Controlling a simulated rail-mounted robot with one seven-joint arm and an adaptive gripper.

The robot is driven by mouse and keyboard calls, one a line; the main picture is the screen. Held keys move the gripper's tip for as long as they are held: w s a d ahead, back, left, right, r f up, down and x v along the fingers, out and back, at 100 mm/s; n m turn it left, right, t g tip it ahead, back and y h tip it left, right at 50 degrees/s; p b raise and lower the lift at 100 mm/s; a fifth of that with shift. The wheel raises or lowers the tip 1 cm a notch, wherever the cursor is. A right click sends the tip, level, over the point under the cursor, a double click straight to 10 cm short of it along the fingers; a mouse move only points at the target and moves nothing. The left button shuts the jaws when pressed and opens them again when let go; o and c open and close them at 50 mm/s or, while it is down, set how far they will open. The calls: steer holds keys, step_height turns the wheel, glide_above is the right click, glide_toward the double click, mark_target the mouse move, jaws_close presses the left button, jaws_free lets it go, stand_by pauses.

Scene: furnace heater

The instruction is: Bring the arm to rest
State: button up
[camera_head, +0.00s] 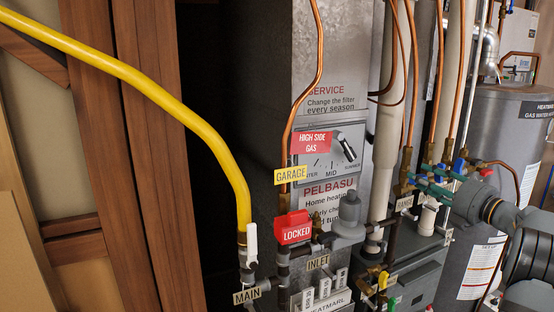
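My grey arm (532,255) comes in from the right edge. Its wrist end points left, toward the pipes beside the tank. Two teal finger-like bars, which look like my gripper (420,181), lie left of the wrist among the copper pipes. They are small and cluttered, so I cannot tell how far apart they are or whether they touch a pipe or valve. I make out no object held in them.
A yellow hose (150,88) runs down to a white-handled valve (252,243). A red LOCKED tag (292,228) and a grey regulator (348,218) are on the central piping. A metal furnace cabinet (335,60) stands behind. A grey water heater (512,125) stands at right.

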steer(key=shift+n, duration=0.4)
steer(key=shift+d, duration=0.1)
